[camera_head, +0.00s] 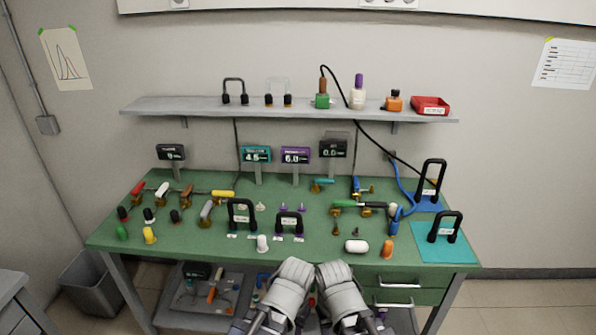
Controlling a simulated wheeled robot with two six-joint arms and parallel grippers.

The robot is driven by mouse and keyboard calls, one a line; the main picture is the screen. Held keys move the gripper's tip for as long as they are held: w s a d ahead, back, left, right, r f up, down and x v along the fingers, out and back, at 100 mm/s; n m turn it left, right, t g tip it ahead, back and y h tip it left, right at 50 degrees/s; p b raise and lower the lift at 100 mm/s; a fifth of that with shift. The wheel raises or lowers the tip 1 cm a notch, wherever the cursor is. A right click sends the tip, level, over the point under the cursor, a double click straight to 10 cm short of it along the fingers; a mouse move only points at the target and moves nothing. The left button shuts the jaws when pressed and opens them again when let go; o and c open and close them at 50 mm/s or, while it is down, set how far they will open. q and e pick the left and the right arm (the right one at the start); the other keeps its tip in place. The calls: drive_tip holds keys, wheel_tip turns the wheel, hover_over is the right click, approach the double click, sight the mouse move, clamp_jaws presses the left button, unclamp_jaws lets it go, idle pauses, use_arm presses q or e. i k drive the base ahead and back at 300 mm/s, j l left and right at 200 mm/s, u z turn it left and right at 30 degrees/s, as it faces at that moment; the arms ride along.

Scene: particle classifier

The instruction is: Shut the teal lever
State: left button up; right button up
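The teal lever (323,181) is a small teal handle on a brass valve body, near the back of the green bench, right of centre. Its handle lies roughly sideways in the picture. I cannot tell from this distance whether the valve is open or shut. My two grey arms come up from the bottom centre, in front of the bench. Neither arm is near the teal lever. A teal-framed display (256,155) reading about 4.5 stands behind the bench row, to the left of the lever.
Black-handled weights (241,214) and (290,222) stand in front of the lever area. A green lever (344,204) and blue lever (356,184) are close by. A purple display (295,156) and black display (332,147) stand behind.

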sight(315, 181)
drive_tip(key=i+j, duration=0.45)
drive_tip(key=j, duration=0.15)
drive_tip(key=i+j, duration=0.5)
drive_tip(key=j+z, duration=0.05)
drive_tip(key=j, duration=0.05)
